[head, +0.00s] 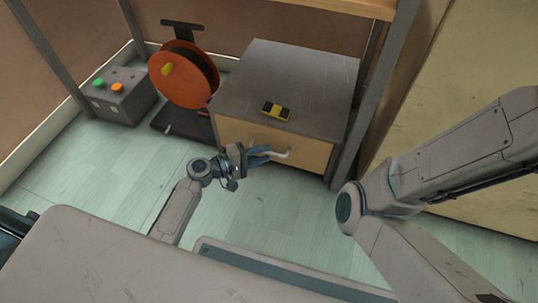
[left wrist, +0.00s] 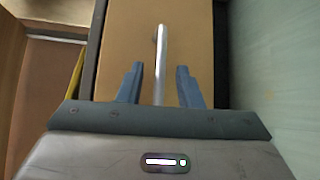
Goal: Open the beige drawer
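The beige drawer (head: 308,150) is the front of a grey cabinet (head: 290,80) and looks shut. Its pale bar handle (head: 282,154) sticks out from the front. In the left wrist view the drawer front (left wrist: 195,40) fills the middle, and the handle (left wrist: 161,65) runs between my fingers. My left gripper (head: 262,154) is open at the handle, with its blue fingers (left wrist: 160,85) on either side of it and a gap visible on both sides. My right arm reaches in at the right of the head view, but its gripper is not in view.
A black and yellow item (head: 275,111) lies on the cabinet top. An orange reel (head: 183,78) stands left of the cabinet, beside a grey box with green and orange buttons (head: 118,95). A metal post stands close to the cabinet's right. The floor (head: 110,180) in front is clear.

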